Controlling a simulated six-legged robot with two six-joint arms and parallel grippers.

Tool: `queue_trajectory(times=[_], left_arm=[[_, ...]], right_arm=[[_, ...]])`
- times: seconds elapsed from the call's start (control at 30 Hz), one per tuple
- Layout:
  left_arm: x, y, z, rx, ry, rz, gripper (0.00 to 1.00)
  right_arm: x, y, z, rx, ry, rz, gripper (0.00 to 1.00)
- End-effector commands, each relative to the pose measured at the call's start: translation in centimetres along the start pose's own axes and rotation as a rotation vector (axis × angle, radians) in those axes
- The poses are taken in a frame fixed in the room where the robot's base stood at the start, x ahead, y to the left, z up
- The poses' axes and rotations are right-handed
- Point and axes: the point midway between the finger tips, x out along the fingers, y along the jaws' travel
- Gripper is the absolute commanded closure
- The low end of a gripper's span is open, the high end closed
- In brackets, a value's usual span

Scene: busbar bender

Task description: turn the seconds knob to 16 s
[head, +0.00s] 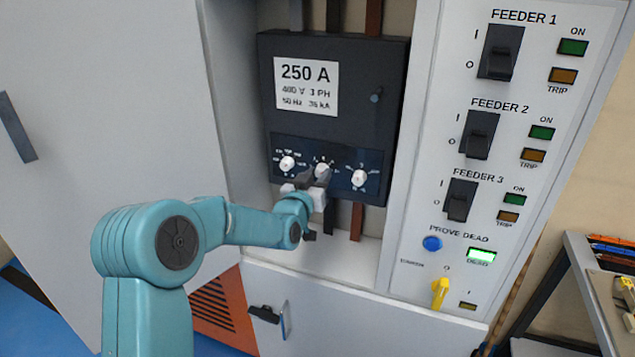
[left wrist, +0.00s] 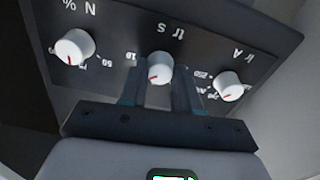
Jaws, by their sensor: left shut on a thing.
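The seconds knob (head: 322,169) is the white middle one of three on the dark blue panel of the black breaker. In the left wrist view the panel appears upside down, and the seconds knob (left wrist: 159,66) sits beside the "tr s" label. Its red pointer mark points down and slightly left in that view. My left gripper (head: 318,179) is at this knob. In the left wrist view its two fingers (left wrist: 159,80) stand on either side of the knob, shut on it. The fingers hide part of the scale, so the setting cannot be read. My right gripper is not in view.
A white knob stands on each side, left (head: 287,163) and right (head: 359,178), close to the fingers. The cabinet's right column carries feeder switches (head: 480,135), a blue button (head: 432,244) and a yellow handle (head: 439,291). A shelf (head: 590,285) stands at far right.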

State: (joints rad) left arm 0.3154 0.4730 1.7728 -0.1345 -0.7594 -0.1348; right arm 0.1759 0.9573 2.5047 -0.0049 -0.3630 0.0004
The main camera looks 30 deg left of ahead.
Motion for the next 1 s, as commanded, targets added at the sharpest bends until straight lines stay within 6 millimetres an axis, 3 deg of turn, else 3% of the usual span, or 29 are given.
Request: queue_trajectory(times=[0.1,0.4,1.0], left_arm=[[0.0,0.0,0.5,0.080,0.006,0.001,0.99],[0.0,0.0,0.5,0.338,0.005,0.001,0.99],[0.0,0.0,0.1,0.676,0.002,0.000,0.99]], right_arm=[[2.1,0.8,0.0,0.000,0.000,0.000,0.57],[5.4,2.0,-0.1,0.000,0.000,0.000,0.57],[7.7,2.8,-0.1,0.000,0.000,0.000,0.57]])
